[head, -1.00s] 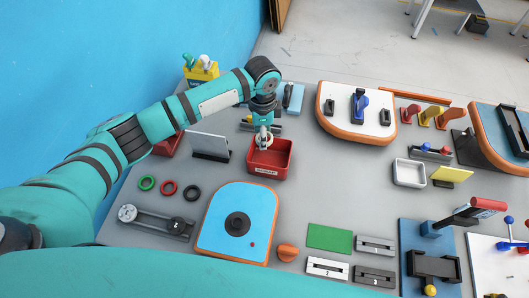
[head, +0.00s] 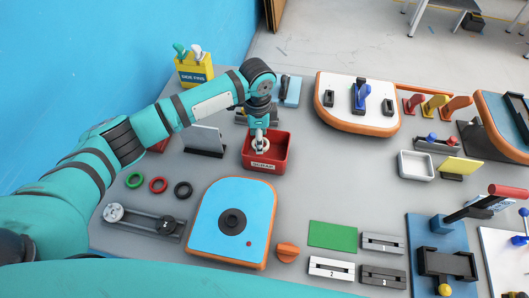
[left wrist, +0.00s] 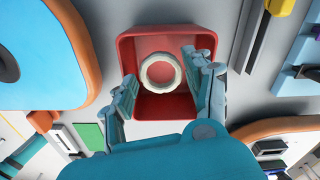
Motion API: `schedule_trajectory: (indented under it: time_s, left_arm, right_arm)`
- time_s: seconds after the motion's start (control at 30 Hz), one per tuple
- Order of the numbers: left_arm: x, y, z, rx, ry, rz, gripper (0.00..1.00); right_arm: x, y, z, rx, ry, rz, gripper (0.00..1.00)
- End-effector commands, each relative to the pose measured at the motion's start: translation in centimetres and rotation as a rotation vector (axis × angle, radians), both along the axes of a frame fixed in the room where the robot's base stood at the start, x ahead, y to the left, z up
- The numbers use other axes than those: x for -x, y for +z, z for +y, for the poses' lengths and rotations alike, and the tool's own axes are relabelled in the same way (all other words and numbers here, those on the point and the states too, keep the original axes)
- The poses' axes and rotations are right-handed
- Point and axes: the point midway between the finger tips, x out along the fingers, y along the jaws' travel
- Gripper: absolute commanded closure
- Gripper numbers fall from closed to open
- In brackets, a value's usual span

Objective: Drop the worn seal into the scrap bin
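The worn seal, a cream-white ring (left wrist: 142,72), shows within the outline of the red scrap bin (left wrist: 126,50) in the left wrist view. In the head view the seal (head: 261,147) is just below my left gripper (head: 260,136), over or inside the scrap bin (head: 264,168). My left gripper (left wrist: 160,78) points down with its fingers spread, and a gap shows between the seal and each finger. I cannot tell whether the seal touches the bin floor. My right gripper is not in view.
Green (head: 134,180), red (head: 158,184) and black (head: 183,190) rings lie left of the bin. A grey upright plate (head: 206,138) stands close to its left. A blue board with orange edge (head: 232,200) lies in front. Bare table shows right of the bin.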

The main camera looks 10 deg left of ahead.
Motion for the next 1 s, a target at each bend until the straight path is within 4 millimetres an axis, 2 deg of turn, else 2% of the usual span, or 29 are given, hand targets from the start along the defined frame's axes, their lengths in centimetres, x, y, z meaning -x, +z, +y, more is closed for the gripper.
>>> schedule_trajectory:
  time_s: [0.03,0.13,0.47,0.57,0.9,1.0]
  left_arm:
    - [0.0,0.0,0.0,0.000,0.000,0.000,0.39]
    - [0.0,0.0,0.0,0.000,0.000,0.000,0.26]
    - [0.0,0.4,0.0,0.000,0.000,-0.001,0.26]
    - [-0.1,1.5,0.0,0.001,-0.001,-0.002,0.26]
    - [-0.1,8.6,0.0,0.001,-0.001,-0.003,0.26]
    - [-0.1,10.1,0.0,0.000,-0.001,-0.003,0.26]
  right_arm:
    - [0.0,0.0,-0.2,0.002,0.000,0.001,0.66]
    - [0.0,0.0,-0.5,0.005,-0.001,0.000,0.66]
    - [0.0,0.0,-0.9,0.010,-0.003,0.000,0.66]
    - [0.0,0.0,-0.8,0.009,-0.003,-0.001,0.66]
    - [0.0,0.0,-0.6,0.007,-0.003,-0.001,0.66]
    - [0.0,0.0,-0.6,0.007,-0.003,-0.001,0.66]
